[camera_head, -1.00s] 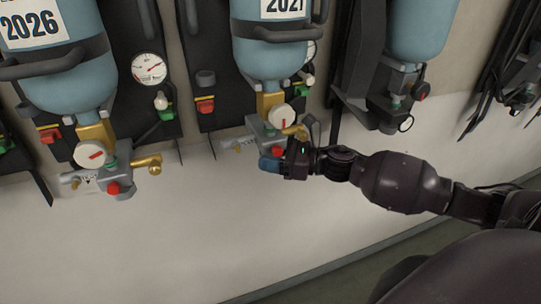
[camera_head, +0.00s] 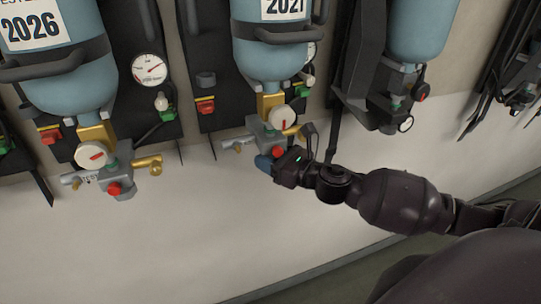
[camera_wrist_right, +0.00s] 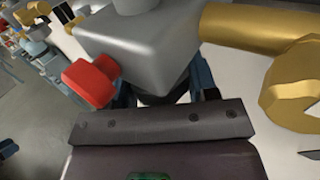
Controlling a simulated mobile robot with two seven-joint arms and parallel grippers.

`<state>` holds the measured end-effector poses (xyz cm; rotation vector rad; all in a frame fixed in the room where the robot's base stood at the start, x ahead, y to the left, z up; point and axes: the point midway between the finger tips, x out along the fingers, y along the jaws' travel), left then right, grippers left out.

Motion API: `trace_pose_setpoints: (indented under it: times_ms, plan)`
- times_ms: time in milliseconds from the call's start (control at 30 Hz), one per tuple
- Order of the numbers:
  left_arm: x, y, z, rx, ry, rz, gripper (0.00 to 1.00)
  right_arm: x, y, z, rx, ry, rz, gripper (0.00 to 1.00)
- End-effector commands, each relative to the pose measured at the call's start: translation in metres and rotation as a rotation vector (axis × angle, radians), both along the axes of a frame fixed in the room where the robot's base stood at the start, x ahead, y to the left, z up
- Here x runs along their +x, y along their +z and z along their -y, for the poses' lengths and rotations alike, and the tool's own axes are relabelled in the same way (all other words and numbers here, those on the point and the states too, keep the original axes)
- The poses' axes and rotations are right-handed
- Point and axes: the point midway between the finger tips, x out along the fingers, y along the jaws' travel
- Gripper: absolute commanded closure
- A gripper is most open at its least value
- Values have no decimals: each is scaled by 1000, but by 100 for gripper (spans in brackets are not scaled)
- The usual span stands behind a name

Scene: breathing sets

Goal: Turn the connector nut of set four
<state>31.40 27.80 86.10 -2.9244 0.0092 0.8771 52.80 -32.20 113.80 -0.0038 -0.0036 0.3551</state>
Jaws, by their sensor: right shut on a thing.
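The right wrist view shows the block (camera_wrist_right: 150,45) close up, with a red knob (camera_wrist_right: 92,80) at left and a brass fitting (camera_wrist_right: 250,28) at right. My right gripper's blue-tipped fingers (camera_wrist_right: 168,90) are shut on a dark part under the block, which looks like the connector nut (camera_wrist_right: 165,98); it is mostly hidden. No set number four is readable. My left gripper is out of view.
A neighbouring set with a cylinder labelled 2026 (camera_head: 65,60) and its valve block (camera_head: 108,180) hangs at left. Another blue cylinder (camera_head: 418,30) hangs at right. The pale wall (camera_head: 200,240) below the sets is clear.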

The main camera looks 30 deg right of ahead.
Motion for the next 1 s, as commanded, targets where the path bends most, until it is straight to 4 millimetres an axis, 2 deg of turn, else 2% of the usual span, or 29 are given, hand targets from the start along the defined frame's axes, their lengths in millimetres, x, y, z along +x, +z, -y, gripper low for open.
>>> trace_pose_setpoints:
  times_ms: [1000]
  plan:
    - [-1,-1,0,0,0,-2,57,1,-1,-3,14,-915,-2,70]
